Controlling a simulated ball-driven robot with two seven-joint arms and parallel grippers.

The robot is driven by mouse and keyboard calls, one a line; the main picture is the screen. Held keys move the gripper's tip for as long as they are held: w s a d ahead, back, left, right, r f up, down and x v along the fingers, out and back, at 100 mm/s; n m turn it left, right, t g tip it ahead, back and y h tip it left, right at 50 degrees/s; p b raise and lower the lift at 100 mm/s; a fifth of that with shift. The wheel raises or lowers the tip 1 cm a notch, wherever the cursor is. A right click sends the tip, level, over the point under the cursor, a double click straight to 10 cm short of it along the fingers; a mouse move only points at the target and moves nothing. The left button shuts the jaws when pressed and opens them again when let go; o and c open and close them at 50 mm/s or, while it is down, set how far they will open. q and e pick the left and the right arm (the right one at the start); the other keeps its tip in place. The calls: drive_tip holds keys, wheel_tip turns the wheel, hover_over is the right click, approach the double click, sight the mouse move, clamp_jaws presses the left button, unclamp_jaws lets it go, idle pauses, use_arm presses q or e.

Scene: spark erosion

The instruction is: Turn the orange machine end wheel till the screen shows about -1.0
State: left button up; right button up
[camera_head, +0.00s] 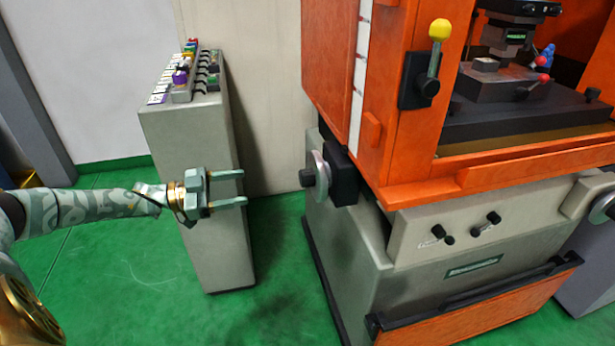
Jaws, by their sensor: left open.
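The orange machine (402,150) stands at the right on a grey base. A silver hand wheel (321,176) with a dark knob (307,178) sits on a black block at its left end, seen nearly edge-on. Another silver wheel (603,208) shows at the right picture edge, partly cut off. My left gripper (244,187) is open and empty, its two fingers pointing right toward the left-end wheel. A clear gap lies between the fingertips and that wheel. My right gripper is not in view.
A grey cabinet (190,140) with colored items on top stands just behind my left gripper. A yellow-knobbed lever (437,50) is on the machine's front. Two small black cranks (465,228) are on the base. Green floor (270,270) is free between cabinet and machine.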

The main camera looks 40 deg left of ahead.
sight(300, 178)
use_arm(q)
drive_tip(key=b+x, duration=0.1)
drive_tip(key=x, duration=0.3)
drive_tip(key=b+x, duration=0.2)
drive_tip(key=x, duration=0.3)
drive_tip(key=b+x, duration=0.2)
drive_tip(key=x, duration=0.3)
drive_tip(key=shift+w+f, duration=0.25)
drive_tip(key=shift+f, duration=0.1)
drive_tip(key=shift+w+d+r, duration=0.15)
drive_tip(key=shift+w+d, duration=0.1)
drive_tip(key=shift+w, duration=0.1)
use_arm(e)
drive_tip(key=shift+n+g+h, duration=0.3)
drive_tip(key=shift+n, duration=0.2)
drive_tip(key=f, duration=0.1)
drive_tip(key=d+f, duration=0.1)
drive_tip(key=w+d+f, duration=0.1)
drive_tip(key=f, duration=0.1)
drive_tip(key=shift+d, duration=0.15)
